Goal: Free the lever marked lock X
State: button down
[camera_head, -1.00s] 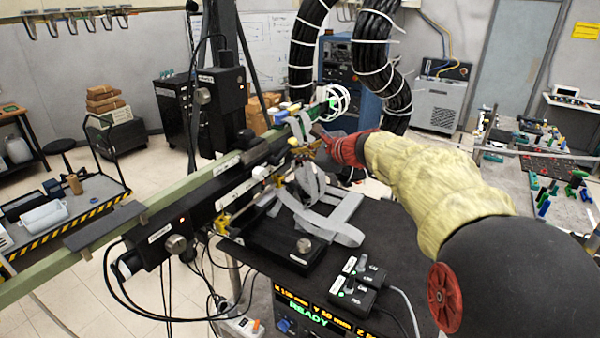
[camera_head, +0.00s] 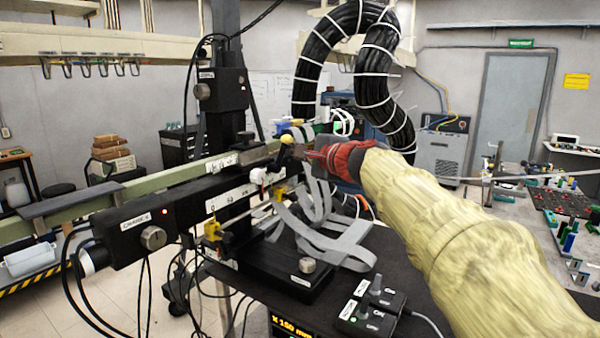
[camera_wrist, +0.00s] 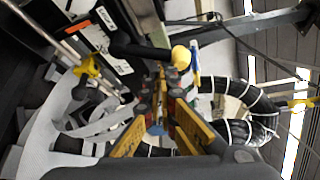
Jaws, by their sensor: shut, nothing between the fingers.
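A black lever with a yellow ball knob (camera_head: 287,138) stands at the far part of the black carriage rail (camera_head: 190,203). It also shows in the wrist view, where the yellow knob (camera_wrist: 181,57) ends a black rod running in from the left. I cannot read a lock X mark on it. My gripper (camera_head: 306,155), in a red cuff, is just right of the knob in the head view. In the wrist view my gripper (camera_wrist: 163,88) has its yellow fingers together and empty, with the lever just beyond the tips. Whether they touch cannot be told.
Grey flat cables (camera_head: 325,235) loop below my gripper. A black column (camera_head: 228,90) rises behind the rail, and thick black cable bundles (camera_head: 375,70) hang behind. A switch box (camera_head: 370,305) sits on the dark table at front. A workbench (camera_head: 560,215) stands at right.

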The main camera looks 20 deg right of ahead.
jog(key=shift+s+a+r+b, duration=0.4)
jog(key=shift+a+b, duration=0.15)
jog(key=shift+b, duration=0.25)
dwell(0.4)
jog(key=s+r, duration=0.1)
jog(key=s, duration=1)
jog(key=shift+s+d+r, duration=0.25)
jog(key=shift+s+d, duration=0.1)
jog(key=shift+s, duration=0.05)
